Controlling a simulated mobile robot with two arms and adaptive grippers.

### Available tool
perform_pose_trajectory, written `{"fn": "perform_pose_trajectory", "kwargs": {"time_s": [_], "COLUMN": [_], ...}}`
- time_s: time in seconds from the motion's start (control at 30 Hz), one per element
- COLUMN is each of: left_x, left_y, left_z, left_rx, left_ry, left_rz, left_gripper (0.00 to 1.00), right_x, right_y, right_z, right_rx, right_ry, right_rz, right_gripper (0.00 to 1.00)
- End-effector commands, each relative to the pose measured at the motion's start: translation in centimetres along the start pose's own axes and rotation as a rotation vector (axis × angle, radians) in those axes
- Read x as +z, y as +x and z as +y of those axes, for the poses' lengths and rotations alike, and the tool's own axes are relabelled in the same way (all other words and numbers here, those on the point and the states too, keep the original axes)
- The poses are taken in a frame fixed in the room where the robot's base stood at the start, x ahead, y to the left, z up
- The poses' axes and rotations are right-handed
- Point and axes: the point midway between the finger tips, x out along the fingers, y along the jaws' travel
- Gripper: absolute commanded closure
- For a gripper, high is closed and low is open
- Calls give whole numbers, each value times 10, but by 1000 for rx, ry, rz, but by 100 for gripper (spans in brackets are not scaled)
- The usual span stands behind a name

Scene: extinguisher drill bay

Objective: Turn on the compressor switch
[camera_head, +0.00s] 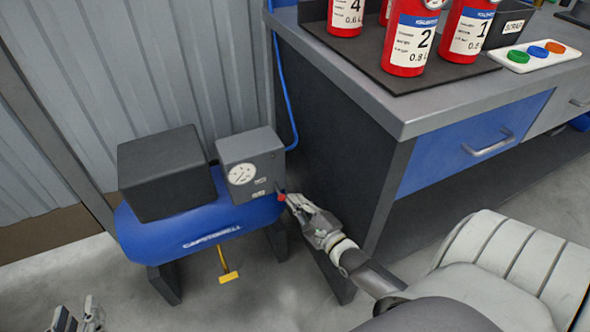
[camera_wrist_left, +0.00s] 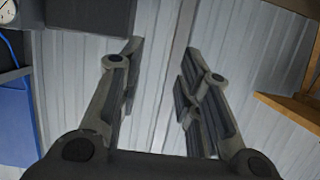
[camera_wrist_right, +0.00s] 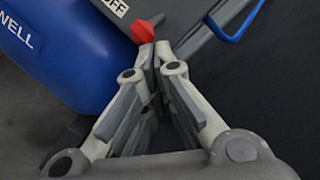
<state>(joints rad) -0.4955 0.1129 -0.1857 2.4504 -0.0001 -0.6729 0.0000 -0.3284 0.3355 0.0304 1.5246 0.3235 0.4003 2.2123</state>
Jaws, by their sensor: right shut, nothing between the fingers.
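The compressor has a blue tank (camera_head: 190,232) and a grey control box (camera_head: 250,165) with a round gauge. Its switch is a short lever with a red tip (camera_head: 281,197) on the lower right of the box. In the right wrist view the red tip (camera_wrist_right: 143,30) sits beside an OFF label (camera_wrist_right: 116,6). My right gripper (camera_head: 294,203) is shut and empty, its fingertips right at the red tip; I cannot tell whether they touch. My left gripper (camera_head: 78,318) is at the lower left, open and empty; its fingers (camera_wrist_left: 160,70) face the corrugated wall.
A workbench (camera_head: 400,115) stands right of the compressor, with red extinguishers (camera_head: 410,45) and a tray of coloured discs (camera_head: 536,54) on top. A blue hose (camera_head: 284,80) runs down between bench and compressor. A yellow-handled part (camera_head: 228,275) hangs below the tank.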

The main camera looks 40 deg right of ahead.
Motion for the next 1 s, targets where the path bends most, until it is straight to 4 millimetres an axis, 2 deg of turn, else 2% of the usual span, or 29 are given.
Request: {"fn": "perform_pose_trajectory", "kwargs": {"time_s": [1.0], "left_x": [56], "left_y": [-20], "left_z": [-9], "left_rx": [-22], "left_ry": [-3], "left_rz": [-304], "left_gripper": [68], "right_x": [3], "right_y": [0], "right_z": [-2], "right_rx": [27], "right_ry": [6], "right_rz": [18], "right_gripper": [100]}}
